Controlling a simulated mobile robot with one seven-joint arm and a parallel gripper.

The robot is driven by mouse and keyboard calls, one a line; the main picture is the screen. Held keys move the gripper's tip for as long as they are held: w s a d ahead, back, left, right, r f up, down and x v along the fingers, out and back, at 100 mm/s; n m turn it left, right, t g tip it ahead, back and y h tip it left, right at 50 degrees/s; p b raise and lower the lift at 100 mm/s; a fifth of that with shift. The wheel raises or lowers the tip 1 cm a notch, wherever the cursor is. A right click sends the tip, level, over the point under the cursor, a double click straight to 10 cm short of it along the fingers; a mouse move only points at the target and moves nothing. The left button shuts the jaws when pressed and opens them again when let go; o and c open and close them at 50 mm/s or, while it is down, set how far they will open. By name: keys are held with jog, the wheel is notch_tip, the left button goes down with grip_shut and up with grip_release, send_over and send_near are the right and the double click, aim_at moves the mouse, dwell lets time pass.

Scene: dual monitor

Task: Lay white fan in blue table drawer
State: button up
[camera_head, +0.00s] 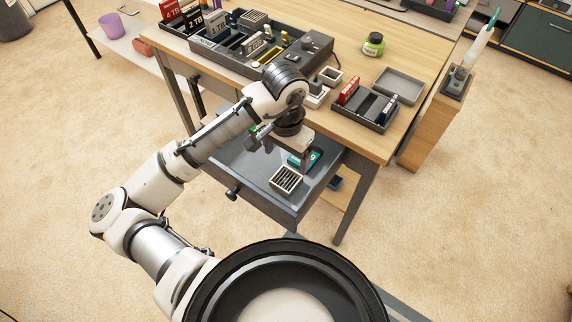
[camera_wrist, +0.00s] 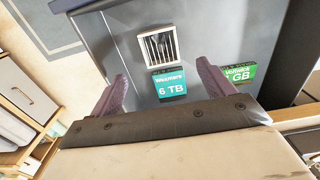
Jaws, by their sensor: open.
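The white fan (camera_head: 286,179), a small white square frame with dark slats, lies in the open blue-grey drawer (camera_head: 250,182) near its front. It also shows in the wrist view (camera_wrist: 158,46), just beyond a teal 6 TB drive (camera_wrist: 169,83). My gripper (camera_head: 284,152) is above the drawer, open, with nothing between its fingers. In the wrist view my gripper's purple-grey fingers (camera_wrist: 163,72) stand apart, pointing toward the drawer, with the fan beyond the gap and clear of both fingers.
A green drive (camera_wrist: 238,76) also lies in the drawer. The wooden tabletop (camera_head: 350,48) above carries a dark organizer (camera_head: 222,57), a tray of drives (camera_head: 381,119), an empty grey tray (camera_head: 399,85) and a green jar (camera_head: 373,43). The carpet in front is clear.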

jog(key=shift+r, duration=1.45)
